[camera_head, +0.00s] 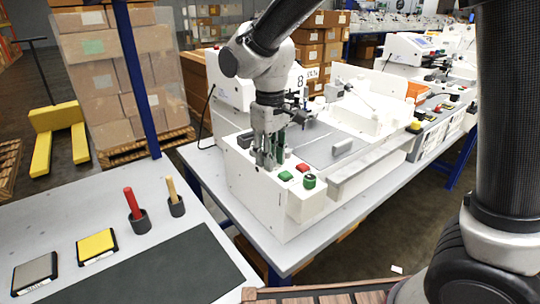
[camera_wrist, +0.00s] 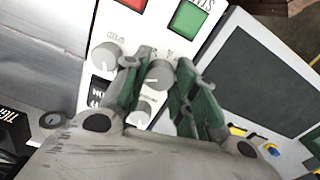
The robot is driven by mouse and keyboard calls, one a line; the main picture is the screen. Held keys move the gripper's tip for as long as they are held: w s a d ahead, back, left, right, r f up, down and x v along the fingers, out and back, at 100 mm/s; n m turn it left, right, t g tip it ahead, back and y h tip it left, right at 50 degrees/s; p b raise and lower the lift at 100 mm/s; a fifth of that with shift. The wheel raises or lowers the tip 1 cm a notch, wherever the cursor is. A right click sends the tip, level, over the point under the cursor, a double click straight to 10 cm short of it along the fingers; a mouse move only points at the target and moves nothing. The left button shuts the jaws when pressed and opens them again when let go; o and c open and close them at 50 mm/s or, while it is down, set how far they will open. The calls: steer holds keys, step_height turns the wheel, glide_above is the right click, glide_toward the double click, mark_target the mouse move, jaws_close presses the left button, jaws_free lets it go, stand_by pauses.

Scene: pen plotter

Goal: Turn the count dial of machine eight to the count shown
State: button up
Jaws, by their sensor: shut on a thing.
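Machine eight (camera_head: 262,203) is a white plotter with an "8" on its raised rear housing. My gripper (camera_head: 268,163) points down at the left end of its control panel. In the wrist view my gripper (camera_wrist: 158,68) is shut on a grey dial (camera_wrist: 158,76), a green-padded finger on each side. A second grey dial (camera_wrist: 106,56) is left of it, and a third (camera_wrist: 140,112) is below, partly hidden by the gripper. A black label or display (camera_wrist: 98,90) is partly covered, and its text is not fully readable. I cannot read which dial is the count dial.
Green (camera_head: 285,176) and red (camera_head: 303,168) buttons and a green-topped knob (camera_head: 309,181) are close to my gripper. A separate table (camera_head: 200,215) at front left holds red and wooden-handled tools in cups. More machines stand at the back right.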

steer(key=o, duration=0.8)
step_height(320, 180, up, 12)
